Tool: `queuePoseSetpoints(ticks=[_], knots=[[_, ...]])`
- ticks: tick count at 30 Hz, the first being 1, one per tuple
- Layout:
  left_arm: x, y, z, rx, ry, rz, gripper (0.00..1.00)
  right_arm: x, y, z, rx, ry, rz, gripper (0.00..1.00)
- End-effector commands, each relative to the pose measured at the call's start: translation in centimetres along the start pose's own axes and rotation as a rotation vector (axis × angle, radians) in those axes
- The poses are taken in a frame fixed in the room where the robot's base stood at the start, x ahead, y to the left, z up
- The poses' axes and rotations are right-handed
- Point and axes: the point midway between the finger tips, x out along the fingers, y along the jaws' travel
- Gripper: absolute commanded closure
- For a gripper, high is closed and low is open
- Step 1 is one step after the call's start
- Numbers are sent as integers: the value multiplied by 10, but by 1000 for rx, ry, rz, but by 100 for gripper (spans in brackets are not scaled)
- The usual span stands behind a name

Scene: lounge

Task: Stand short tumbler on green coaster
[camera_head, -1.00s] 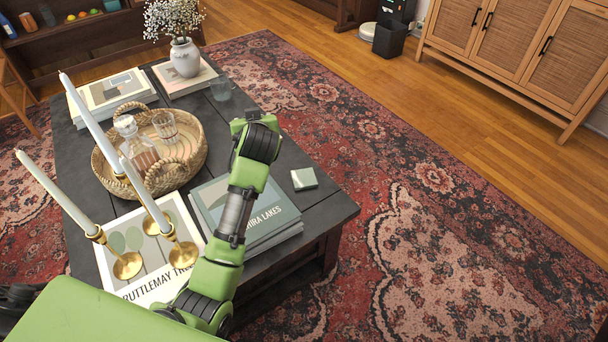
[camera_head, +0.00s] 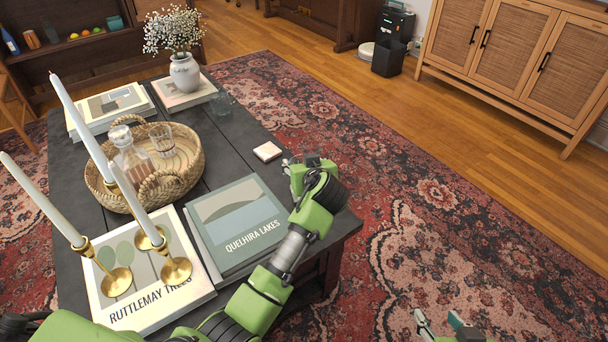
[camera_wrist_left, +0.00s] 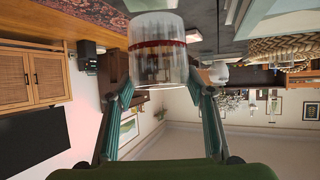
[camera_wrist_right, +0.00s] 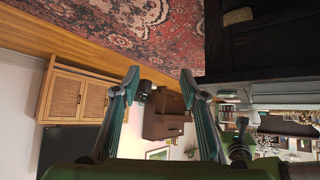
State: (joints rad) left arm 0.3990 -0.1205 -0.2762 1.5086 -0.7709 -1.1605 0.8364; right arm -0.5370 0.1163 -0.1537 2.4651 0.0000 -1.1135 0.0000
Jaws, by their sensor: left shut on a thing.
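A clear short tumbler (camera_wrist_left: 157,62) is between the fingers of my left gripper (camera_wrist_left: 163,92) in the left wrist view, and the gripper is shut on it. In the head view my left gripper (camera_head: 303,163) is over the right edge of the dark table; I cannot make out the tumbler clearly there. The green coaster is not visible now; my left gripper and wrist seem to cover its place. A whitish square coaster (camera_head: 267,151) lies just left of the gripper. My right gripper (camera_head: 440,322) is off the table at the lower right. It is open and empty in the right wrist view (camera_wrist_right: 160,78).
The dark table (camera_head: 240,150) holds a wicker tray (camera_head: 195,165) with a decanter and a glass, another glass (camera_head: 222,103), a vase (camera_head: 186,72), books (camera_head: 240,215) and several candlesticks (camera_head: 115,280). The rug to the right is open floor.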

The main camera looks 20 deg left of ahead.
Motion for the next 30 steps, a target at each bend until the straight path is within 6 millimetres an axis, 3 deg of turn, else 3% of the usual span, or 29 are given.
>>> queuePoseSetpoints(ticks=[12, 21, 22, 23, 24, 30], knots=[[14, 4, 29, 1, 2, 2, 80, 1, -10, -74, -3, 321, -19, 60], [15, 4, 31, 0, 1, 2, 80, -1, -10, -82, -3, 352, -21, 60], [16, 4, 32, 1, -2, 1, 46, -1, -10, -82, -3, 352, -21, 60], [16, 4, 32, 1, -2, 1, 38, -1, -10, -82, -3, 352, -21, 60], [15, 4, 32, 1, -2, 1, 34, -1, -10, -82, -3, 351, -21, 60], [15, 4, 32, 1, -1, 1, 34, -1, -10, -82, -3, 350, -21, 60]])
